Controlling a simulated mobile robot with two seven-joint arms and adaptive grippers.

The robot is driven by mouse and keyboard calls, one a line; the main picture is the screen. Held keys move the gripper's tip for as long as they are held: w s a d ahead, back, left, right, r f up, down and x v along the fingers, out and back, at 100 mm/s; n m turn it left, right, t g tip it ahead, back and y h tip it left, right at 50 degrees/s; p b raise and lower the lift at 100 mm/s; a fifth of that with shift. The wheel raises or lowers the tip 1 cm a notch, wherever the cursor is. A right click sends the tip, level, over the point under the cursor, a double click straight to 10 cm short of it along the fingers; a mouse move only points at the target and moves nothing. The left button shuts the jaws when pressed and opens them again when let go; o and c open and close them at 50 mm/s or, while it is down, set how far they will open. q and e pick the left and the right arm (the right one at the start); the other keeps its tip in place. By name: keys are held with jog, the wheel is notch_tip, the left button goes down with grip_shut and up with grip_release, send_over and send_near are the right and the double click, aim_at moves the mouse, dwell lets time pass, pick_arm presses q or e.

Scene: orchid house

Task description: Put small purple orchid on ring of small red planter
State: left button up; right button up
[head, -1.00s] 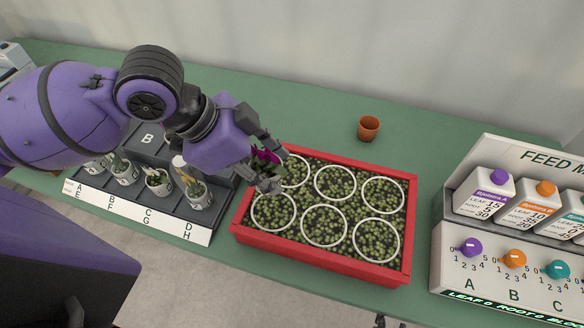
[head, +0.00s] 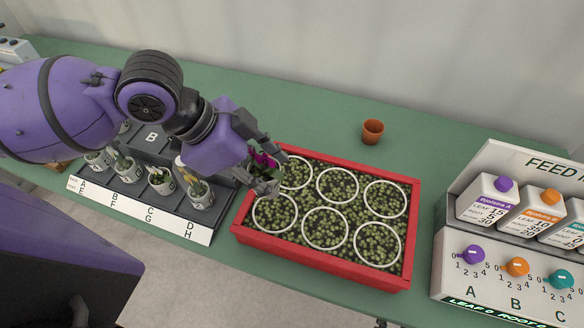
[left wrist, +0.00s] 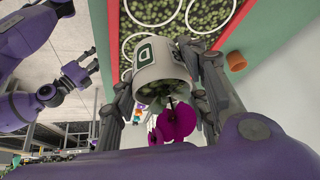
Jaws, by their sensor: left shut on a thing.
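My left gripper (head: 268,168) is shut on the potted purple orchid, over the left end of the red planter. The orchid's magenta petals (head: 262,158) show between the fingers. In the left wrist view its white pot (left wrist: 160,62), marked D, sits between the fingers (left wrist: 168,90), with magenta flowers (left wrist: 174,122) below it in the picture. The red planter (head: 320,262) holds green plants and several white rings (head: 337,185). The left rings are partly near or behind the gripper. My right gripper (left wrist: 80,72) shows at the left of the left wrist view, open and empty, away from the planter.
A grey stepped rack (head: 140,212) with several white-potted plants stands left of the planter. A small terracotta pot (head: 372,132) stands behind it. A feed machine (head: 450,262) with bottles and knobs is at the right. The green table (head: 300,110) behind the planter is mostly clear.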

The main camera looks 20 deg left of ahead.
pick_arm(q)
jog(key=w+f, duration=0.3)
jog(key=w, duration=0.1)
jog(key=w+f+b, duration=0.1)
jog(key=w+f, duration=0.2)
jog(key=w, duration=0.1)
jog(key=w+d+f, duration=0.1)
jog(key=w+f, duration=0.1)
jog(key=w, duration=0.2)
jog(key=shift+w+f, duration=0.35)
jog(key=shift+f, duration=0.05)
jog(key=shift+w+f, duration=0.15)
jog(key=shift+f, duration=0.05)
jog(key=f, duration=0.3)
jog(key=shift+w+f, duration=0.2)
jog(key=shift+w, duration=0.05)
jog(key=shift+f, duration=0.1)
pick_arm(e)
jog(key=shift+s+d+f, duration=0.25)
jog(key=shift+s+f, duration=0.25)
jog(key=shift+f, duration=0.3)
pick_arm(q)
jog(key=shift+f, duration=0.2)
jog(key=o, duration=1.3)
pick_arm(e)
jog(key=shift+s+d+f, duration=0.1)
jog(key=shift+s+d, duration=0.05)
pick_arm(q)
jog(key=shift+r, duration=0.1)
